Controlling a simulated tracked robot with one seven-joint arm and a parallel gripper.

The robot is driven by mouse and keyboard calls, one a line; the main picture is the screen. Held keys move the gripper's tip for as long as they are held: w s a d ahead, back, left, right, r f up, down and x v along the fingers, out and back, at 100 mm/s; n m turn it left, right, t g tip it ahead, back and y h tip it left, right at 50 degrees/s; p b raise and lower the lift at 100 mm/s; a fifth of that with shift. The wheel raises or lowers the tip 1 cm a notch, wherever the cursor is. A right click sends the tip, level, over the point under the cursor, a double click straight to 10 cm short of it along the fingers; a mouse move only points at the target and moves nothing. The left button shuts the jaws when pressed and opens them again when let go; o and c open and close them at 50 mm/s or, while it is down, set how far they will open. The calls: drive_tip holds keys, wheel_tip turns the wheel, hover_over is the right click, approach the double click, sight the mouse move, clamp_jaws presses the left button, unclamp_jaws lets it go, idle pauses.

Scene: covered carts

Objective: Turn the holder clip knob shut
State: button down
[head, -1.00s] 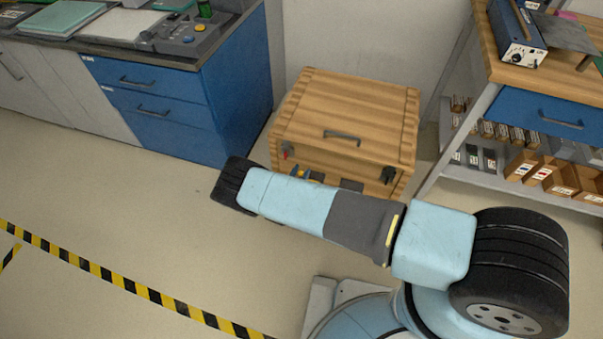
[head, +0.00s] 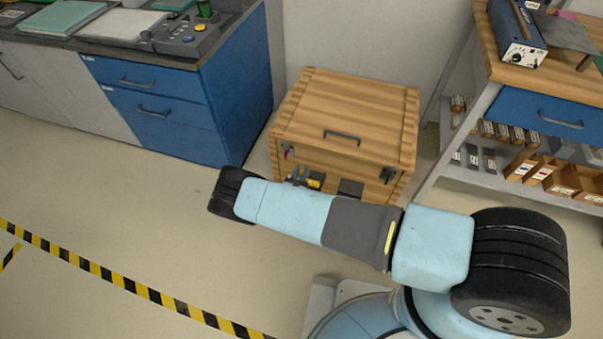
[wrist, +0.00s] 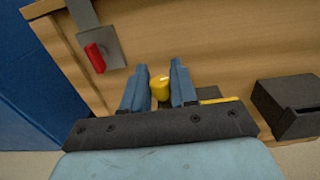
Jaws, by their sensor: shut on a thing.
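The wooden crate (head: 345,110) stands on the floor by the wall with its lid down. A yellow knob (wrist: 159,88) is at its front, low down; I take it as the holder clip knob. My gripper (wrist: 159,72) has its two blue fingers on either side of this knob and is shut on it. The knob's base and mount are hidden behind the fingers and the dark gripper body. In the head view my gripper (head: 299,176) is small at the crate's front, partly hidden by my arm.
A metal plate with a red lever (wrist: 95,57) is on the crate's front, left of my gripper. A dark box-shaped part (wrist: 292,106) is to the right. A blue cabinet (head: 165,100) stands left and a wooden workbench (head: 520,60) right. Open floor lies at left.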

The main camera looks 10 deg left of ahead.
drive_tip(key=n+g+y, duration=0.1)
drive_tip(key=n+y, duration=0.2)
drive_tip(key=y, duration=0.2)
drive_tip(key=n+g+y, duration=0.1)
drive_tip(key=n+y, duration=0.3)
drive_tip(key=y, duration=0.1)
drive_tip(key=shift+d+g+y, duration=0.1)
drive_tip(key=shift+g+y, duration=0.3)
drive_tip(key=n+g+y, duration=0.4)
drive_tip(key=shift+y, duration=0.3)
drive_tip(key=shift+n+g+y, duration=0.7)
drive_tip(key=shift+n+g, duration=0.2)
drive_tip(key=shift+g, duration=0.5)
drive_tip(key=c, duration=1)
unclamp_jaws()
drive_tip(key=shift+c, duration=0.2)
